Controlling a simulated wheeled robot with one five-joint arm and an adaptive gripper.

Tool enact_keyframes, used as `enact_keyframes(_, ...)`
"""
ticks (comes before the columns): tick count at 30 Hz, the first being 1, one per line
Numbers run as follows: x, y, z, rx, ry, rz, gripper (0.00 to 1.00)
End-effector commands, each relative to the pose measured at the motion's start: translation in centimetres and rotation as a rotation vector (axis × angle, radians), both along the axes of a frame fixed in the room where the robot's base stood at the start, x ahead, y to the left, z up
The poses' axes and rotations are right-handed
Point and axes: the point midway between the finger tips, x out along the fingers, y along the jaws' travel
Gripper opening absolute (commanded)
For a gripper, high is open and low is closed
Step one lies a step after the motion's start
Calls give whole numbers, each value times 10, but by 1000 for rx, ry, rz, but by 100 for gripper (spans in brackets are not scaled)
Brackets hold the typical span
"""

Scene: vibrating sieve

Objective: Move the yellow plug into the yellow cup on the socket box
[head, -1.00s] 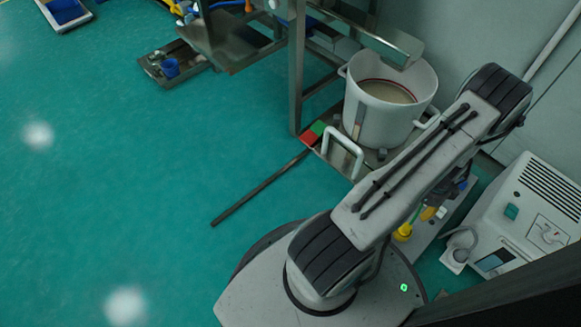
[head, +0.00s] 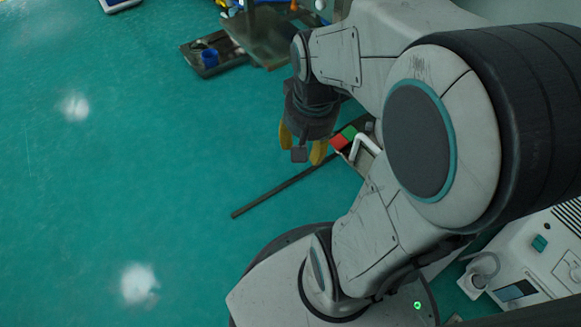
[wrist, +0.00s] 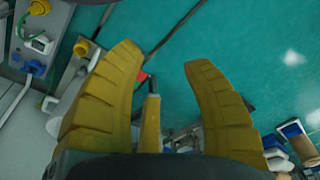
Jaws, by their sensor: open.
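My gripper (head: 302,147) has two yellow fingers, spread apart above the green floor in the head view. In the wrist view, my gripper (wrist: 160,62) is open, with no object held between its fingers. Small yellow parts show at the upper left of the wrist view: a rounded yellow part (wrist: 40,7), a yellow part on a box with a blue panel (wrist: 35,67), and a yellow part on a grey fitting (wrist: 81,47). I cannot tell which is the plug and which the cup. All lie outside the finger gap. My arm hides this area in the head view.
A white machine (head: 520,270) stands at the lower right. A dark bar (head: 285,190) lies on the floor near a red and green block (head: 343,138). The floor at left is clear.

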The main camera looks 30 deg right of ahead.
Motion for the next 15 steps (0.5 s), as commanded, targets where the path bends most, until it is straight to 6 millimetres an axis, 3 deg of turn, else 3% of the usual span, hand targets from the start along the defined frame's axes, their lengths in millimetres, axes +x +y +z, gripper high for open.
enact_keyframes(3, -19, 34, 12, -20, -14, 224, 44)
enact_keyframes(6, -33, 50, 17, -33, -20, 358, 44)
enact_keyframes(15, -52, 66, 20, -47, -24, 518, 44)
